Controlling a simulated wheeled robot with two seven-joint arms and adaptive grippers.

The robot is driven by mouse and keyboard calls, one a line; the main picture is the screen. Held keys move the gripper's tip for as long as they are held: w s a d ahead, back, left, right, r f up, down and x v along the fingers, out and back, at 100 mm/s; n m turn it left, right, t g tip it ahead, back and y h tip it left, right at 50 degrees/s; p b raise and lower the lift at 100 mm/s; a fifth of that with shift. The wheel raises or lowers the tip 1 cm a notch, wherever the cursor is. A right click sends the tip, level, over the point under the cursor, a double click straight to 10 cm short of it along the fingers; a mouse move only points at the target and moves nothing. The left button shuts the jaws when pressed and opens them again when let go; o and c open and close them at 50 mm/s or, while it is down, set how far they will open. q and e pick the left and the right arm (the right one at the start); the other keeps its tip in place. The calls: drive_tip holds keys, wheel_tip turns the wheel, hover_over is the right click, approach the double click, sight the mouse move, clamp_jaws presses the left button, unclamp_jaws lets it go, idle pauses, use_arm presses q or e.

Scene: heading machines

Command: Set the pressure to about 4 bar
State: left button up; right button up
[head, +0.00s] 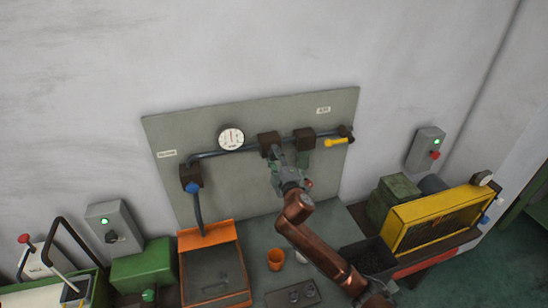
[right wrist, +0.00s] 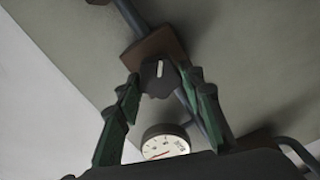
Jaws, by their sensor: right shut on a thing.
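The pressure gauge (head: 231,138) is a round white dial on the grey panel. It also shows in the right wrist view (right wrist: 165,142), tilted and partly cut off by my gripper. Its needle is too small to read surely. A dark knob (right wrist: 157,78) with a white mark sits under a brown block (right wrist: 155,47) on the pipe. My right gripper (right wrist: 160,88) is shut on this knob, one green finger on each side. In the head view my right gripper (head: 288,162) is at the panel, right of the gauge, and hides the knob. My left gripper is out of view.
A yellow valve handle (head: 337,142) is at the pipe's right end, under the AIR label (head: 323,110). A blue knob (head: 193,187) is at the left. Below stand an orange tray (head: 208,236), an orange cup (head: 275,259) and a yellow-framed unit (head: 440,222).

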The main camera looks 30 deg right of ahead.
drive_tip(key=o, duration=1.2)
drive_tip(key=shift+c, duration=0.2)
drive_tip(key=v, duration=1.2)
drive_tip(key=shift+s+d+f, duration=0.1)
drive_tip(key=shift+s+f, duration=0.05)
drive_tip(key=shift+f, duration=0.05)
